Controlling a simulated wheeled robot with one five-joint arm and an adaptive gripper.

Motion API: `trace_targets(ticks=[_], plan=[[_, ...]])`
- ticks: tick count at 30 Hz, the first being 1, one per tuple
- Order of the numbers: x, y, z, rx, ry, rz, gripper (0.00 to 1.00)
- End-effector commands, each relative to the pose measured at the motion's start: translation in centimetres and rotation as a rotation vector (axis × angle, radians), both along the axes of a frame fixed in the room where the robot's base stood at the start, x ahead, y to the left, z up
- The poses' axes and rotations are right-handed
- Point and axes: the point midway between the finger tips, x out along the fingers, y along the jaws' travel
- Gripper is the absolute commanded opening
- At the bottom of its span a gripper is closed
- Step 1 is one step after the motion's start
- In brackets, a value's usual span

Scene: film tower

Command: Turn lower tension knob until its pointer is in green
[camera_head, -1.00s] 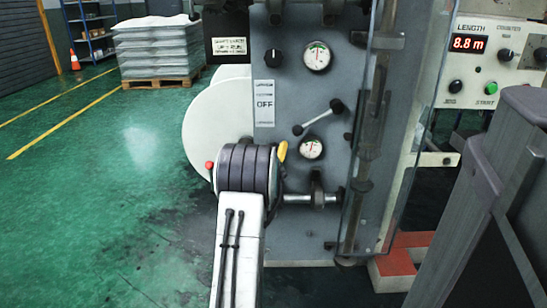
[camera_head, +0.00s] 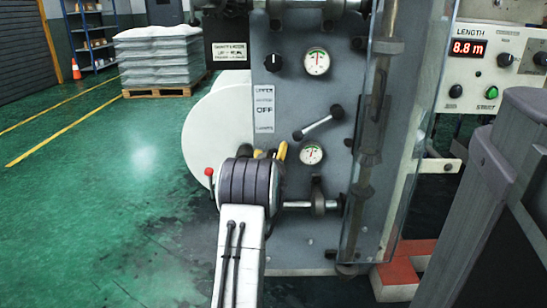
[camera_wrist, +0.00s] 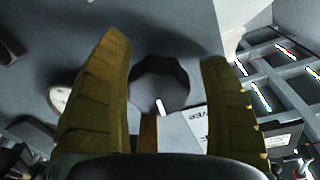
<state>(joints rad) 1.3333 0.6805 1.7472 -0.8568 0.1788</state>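The lower tension knob (camera_wrist: 160,85), dark and round with a white mark, sits between my gripper's fingers in the wrist view. In the head view my gripper (camera_head: 270,152) is at the panel, mostly behind my wrist, which hides the lower knob. The lower gauge (camera_head: 311,153) is round and white with some green at its top; its needle is too small to read surely. The upper knob (camera_head: 273,62) and upper gauge (camera_head: 317,62) are above.
A lever (camera_head: 318,123) with dark ball ends is right of my gripper, above the lower gauge. A horizontal rod (camera_head: 298,205) sticks out below. A clear guard (camera_head: 405,150) stands to the right. A white disc (camera_head: 205,125) lies left; the green floor there is open.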

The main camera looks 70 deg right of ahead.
Motion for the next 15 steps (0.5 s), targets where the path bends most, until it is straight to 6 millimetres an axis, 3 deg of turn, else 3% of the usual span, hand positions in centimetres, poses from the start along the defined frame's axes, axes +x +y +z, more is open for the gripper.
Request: trace_targets(ticks=[15], plan=[[0.02,0.02,0.02,0.0,0.0,0.0,0.22]])
